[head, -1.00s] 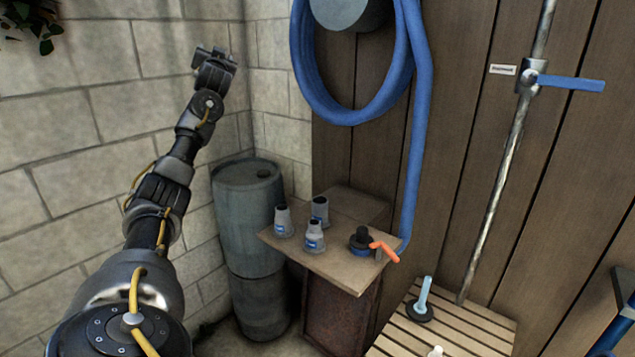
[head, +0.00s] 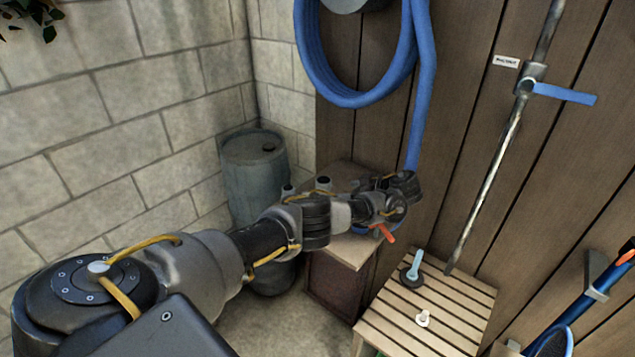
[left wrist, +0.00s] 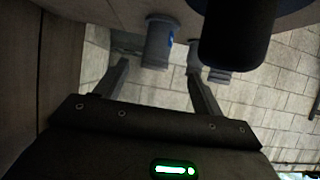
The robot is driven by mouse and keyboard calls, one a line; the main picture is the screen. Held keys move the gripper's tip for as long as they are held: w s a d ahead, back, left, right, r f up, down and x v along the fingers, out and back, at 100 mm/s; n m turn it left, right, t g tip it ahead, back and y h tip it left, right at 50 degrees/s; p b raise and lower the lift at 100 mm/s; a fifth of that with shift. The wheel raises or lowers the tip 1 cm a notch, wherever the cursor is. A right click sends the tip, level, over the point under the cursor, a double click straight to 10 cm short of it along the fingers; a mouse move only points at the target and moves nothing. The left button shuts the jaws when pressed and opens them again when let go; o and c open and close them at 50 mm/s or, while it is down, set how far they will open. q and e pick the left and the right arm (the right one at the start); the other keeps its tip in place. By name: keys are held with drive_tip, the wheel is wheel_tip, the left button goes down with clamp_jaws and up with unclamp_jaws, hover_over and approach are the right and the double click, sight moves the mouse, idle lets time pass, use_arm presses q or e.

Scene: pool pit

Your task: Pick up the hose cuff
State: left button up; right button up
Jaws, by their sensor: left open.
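Several look-alike grey tapered cuffs stand on the small wooden table (head: 352,252); I cannot tell which is the task's. Two cuff tops show behind my left arm in the head view, one cuff (head: 323,183) and another (head: 288,190); the arm hides the rest. My left gripper (head: 408,187) is over the table's right part, near the hanging hose. In the left wrist view, its open fingers (left wrist: 157,68) are empty. Another grey piece (left wrist: 217,73) is partly hidden by the right-hand finger.
A large dark cylinder (left wrist: 237,35) is close to the right-hand finger. An orange lever (head: 383,233) sits below my gripper. A blue hose (head: 418,110) hangs on the wood wall. A barrel (head: 255,170) stands left; a slatted stand (head: 450,300) is at right.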

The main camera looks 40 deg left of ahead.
sight(329, 192)
use_arm(q)
drive_tip(key=shift+d+f, duration=0.1)
drive_tip(key=shift+f, duration=0.05)
drive_tip(key=shift+a+f, duration=0.15)
drive_tip(key=shift+a, duration=0.05)
drive_tip(key=x, duration=0.4)
drive_tip(key=shift+a+f, duration=0.15)
drive_tip(key=shift+a, duration=0.25)
drive_tip(key=shift+w+a+f+p, duration=0.1)
drive_tip(key=shift+a+f+p, duration=0.3)
drive_tip(key=shift+a, duration=0.2)
drive_tip(key=x, duration=0.4)
drive_tip(key=shift+w+a+f, duration=0.1)
drive_tip(key=shift+f, duration=0.1)
use_arm(e)
drive_tip(key=shift+a+r, duration=0.15)
drive_tip(key=shift+r, duration=0.1)
use_arm(q)
drive_tip(key=shift+r, duration=0.1)
drive_tip(key=c, duration=1.1)
